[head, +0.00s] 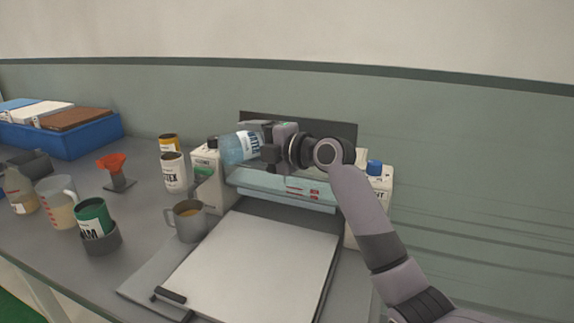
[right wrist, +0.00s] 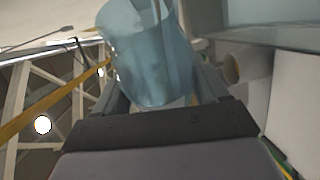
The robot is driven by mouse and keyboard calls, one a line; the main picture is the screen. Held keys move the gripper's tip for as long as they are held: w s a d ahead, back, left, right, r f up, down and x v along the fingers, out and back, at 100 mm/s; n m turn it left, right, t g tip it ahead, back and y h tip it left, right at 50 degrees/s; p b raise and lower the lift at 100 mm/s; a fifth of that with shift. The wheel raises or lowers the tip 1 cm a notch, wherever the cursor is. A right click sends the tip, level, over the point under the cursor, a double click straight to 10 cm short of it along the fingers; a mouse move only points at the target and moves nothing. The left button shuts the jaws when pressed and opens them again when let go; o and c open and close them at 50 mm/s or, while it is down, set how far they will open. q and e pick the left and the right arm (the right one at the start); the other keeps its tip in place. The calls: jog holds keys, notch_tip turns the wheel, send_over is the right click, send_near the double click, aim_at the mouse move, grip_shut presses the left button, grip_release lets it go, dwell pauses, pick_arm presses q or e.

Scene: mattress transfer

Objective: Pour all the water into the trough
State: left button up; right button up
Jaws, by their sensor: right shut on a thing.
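My right gripper (head: 268,143) is shut on a clear bluish bottle (head: 237,148) with a white and blue label. In the head view the bottle lies nearly level and points left, raised above the device at the table's back. The bottle also fills the upper middle of the right wrist view (right wrist: 145,60), between the fingers. I cannot tell how much water is in it, and its mouth is not clear. A long pale-blue trough-like part (head: 270,186) lies across the device, below and in front of the bottle. My left gripper is not in view.
White containers (head: 210,170) (head: 381,190) flank the device. A flat white plate (head: 255,262) lies in front. A grey mug (head: 187,221), green can (head: 94,218), measuring jug (head: 60,203) and orange funnel (head: 112,166) stand left. A blue crate (head: 88,140) is at the far left.

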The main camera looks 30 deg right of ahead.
jog(key=shift+d+f+m+t+y+b, duration=0.3)
jog(key=shift+m+b, duration=0.5)
jog(key=shift+b, duration=0.45)
dwell(1.3)
